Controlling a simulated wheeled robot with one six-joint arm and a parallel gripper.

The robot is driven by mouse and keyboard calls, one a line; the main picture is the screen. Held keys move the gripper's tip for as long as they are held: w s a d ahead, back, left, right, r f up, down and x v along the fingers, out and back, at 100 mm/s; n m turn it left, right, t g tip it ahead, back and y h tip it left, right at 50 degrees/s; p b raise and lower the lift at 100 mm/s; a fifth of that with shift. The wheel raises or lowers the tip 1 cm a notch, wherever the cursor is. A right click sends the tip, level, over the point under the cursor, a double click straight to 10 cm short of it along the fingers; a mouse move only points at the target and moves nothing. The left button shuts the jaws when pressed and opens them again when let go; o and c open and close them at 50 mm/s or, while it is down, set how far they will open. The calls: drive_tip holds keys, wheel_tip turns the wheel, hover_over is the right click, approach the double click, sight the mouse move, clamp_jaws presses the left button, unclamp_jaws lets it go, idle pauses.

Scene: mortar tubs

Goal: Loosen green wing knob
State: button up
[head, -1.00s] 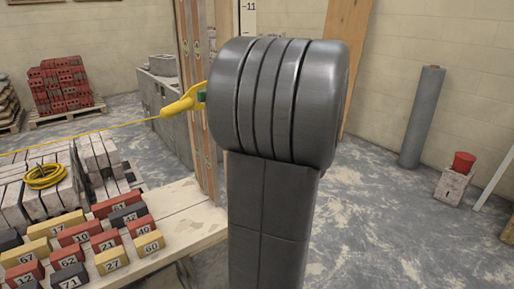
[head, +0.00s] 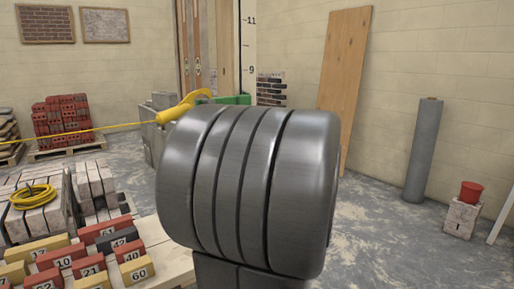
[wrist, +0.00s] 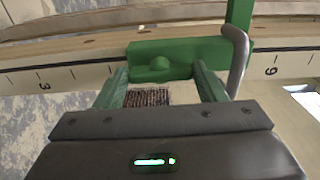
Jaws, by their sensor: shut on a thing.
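The green wing knob (wrist: 160,70) sits on a green clamp block (wrist: 185,50) that lies across a numbered measuring staff in the wrist view. My gripper (wrist: 160,74) reaches up to the block with its two green fingers on either side of the knob, shut on it. A grey bent rod (wrist: 238,62) stands at the block's right. In the head view, part of the green clamp (head: 236,99) shows behind a yellow line holder (head: 190,104). My large grey arm link hides my gripper and the knob there.
A yellow string runs left from the holder. Numbered bricks (head: 85,265) lie on a board at lower left, with a yellow line coil (head: 33,197) behind. A wooden plank (head: 343,75) leans on the wall.

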idle(0.3)
drive_tip(key=o, duration=1)
drive_tip(key=p+v, duration=0.1)
drive_tip(key=v, duration=1.3)
drive_tip(key=shift+r, duration=0.1)
drive_tip(key=shift+w, duration=0.1)
drive_tip(key=b+x, duration=0.1)
drive_tip(key=x, duration=1.3)
